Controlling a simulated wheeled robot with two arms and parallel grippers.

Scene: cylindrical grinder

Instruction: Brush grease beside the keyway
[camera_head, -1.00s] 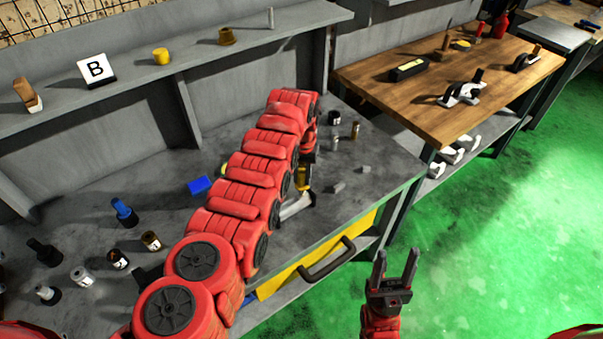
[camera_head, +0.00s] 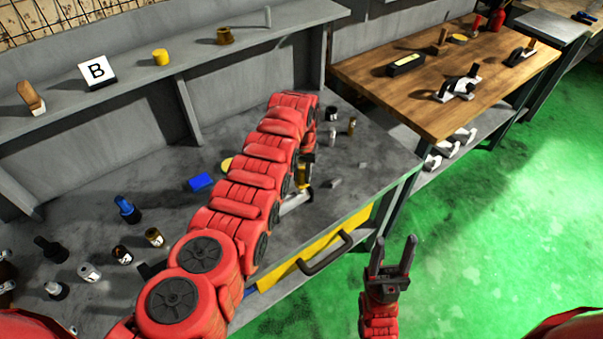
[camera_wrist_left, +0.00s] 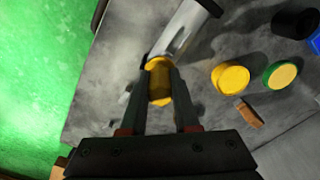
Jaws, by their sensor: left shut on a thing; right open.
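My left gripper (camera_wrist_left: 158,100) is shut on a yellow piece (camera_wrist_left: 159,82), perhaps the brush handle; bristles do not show. Just beyond it in the left wrist view lies a grey metal bar (camera_wrist_left: 180,32) with a dark slot-like end, perhaps the keyed shaft. I cannot tell whether the yellow piece touches it. In the head view the grey bar (camera_head: 295,203) lies near the bench's front edge, below my left gripper (camera_head: 303,178), which is partly hidden by my red arm. No grease can be made out. My right gripper (camera_head: 393,245) is open and empty over the green floor.
Two yellow-topped round tins (camera_wrist_left: 230,78) and a small brown block (camera_wrist_left: 249,114) lie beside the gripper. A blue block (camera_head: 200,182) and several small bottles stand on the grey bench (camera_head: 90,215). A yellow drawer (camera_head: 300,262) is in front. A wooden table (camera_head: 450,110) stands right.

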